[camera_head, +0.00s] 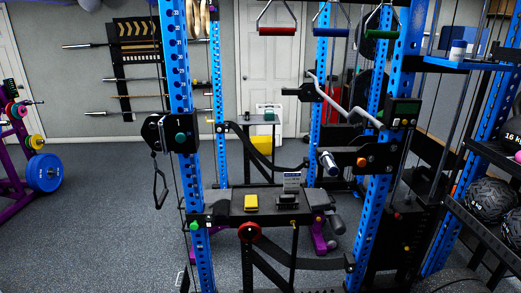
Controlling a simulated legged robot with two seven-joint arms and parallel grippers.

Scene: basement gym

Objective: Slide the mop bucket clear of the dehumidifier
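A yellow object (262,145), likely the mop bucket, stands on the floor near the back wall, seen through the blue rack. A white upright unit (277,112), likely the dehumidifier, is behind it, by the white door. The yellow object overlaps the white unit's lower part in the picture; I cannot tell whether they touch. A dark shelf and rack parts partly hide both. Neither of my grippers is in view.
A blue rack (180,75) with black crossbars and a dark bench (225,205) blocks the straight way. Open grey floor (110,215) is at left, beside a purple weight stand (18,150). Black balls (490,200) sit on the right shelf.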

